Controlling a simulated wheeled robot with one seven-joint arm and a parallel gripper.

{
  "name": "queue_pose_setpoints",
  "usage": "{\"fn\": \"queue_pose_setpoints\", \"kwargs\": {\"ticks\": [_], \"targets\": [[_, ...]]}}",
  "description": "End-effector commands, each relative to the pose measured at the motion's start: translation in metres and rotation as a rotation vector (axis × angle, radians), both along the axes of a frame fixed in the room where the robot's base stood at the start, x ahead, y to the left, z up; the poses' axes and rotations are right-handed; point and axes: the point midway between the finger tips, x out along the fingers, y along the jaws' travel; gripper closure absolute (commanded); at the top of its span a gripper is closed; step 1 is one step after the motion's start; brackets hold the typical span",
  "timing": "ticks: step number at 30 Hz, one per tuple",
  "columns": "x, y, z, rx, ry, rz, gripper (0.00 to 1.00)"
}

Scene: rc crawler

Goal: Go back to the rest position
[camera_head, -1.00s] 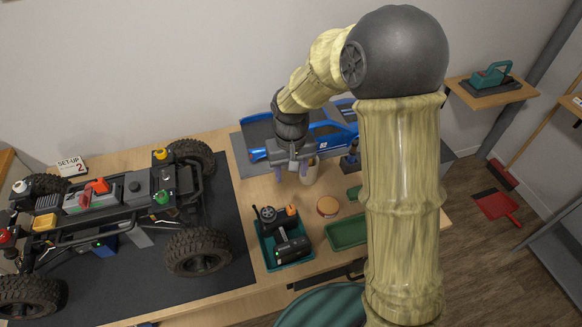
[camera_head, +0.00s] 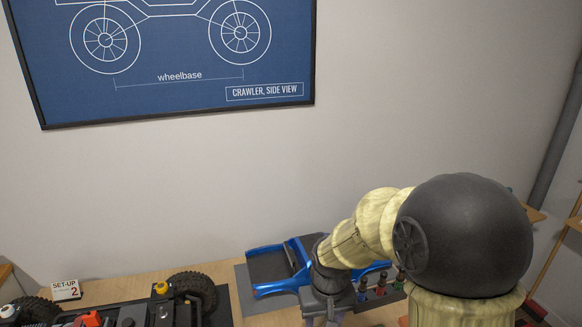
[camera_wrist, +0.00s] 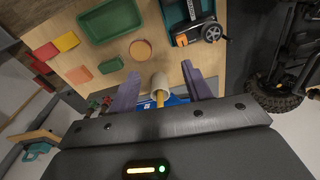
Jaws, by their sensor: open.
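My arm reaches from the lower right of the head view toward the workbench. My gripper (camera_head: 325,320) hangs at the lower edge of that view, where its fingertips are mostly cut off. In the wrist view my gripper (camera_wrist: 158,90) is open, its two purple fingers spread apart with nothing held between them. A cream cup (camera_wrist: 160,84) with a yellow item in it stands beyond the fingers, apart from them as far as I can see.
The crawler (camera_head: 150,312) on its dark mat is at lower left beside the SET-UP card (camera_head: 66,290). A blue car body (camera_head: 275,285) lies behind my gripper. The wrist view shows a green tray (camera_wrist: 110,19), a teal tool tray (camera_wrist: 178,14) and a round tan item (camera_wrist: 141,49).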

Motion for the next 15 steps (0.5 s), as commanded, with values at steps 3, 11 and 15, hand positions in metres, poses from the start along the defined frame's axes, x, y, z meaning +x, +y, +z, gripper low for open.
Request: {"fn": "queue_pose_setpoints", "kwargs": {"ticks": [3, 11, 15], "targets": [[-0.036, -0.039, 0.008, 0.007, -0.060, -0.077, 0.51], [-0.087, -0.079, 0.010, 0.017, -0.146, -0.174, 0.51], [-0.089, -0.080, 0.010, 0.018, -0.150, -0.178, 0.51]]}}
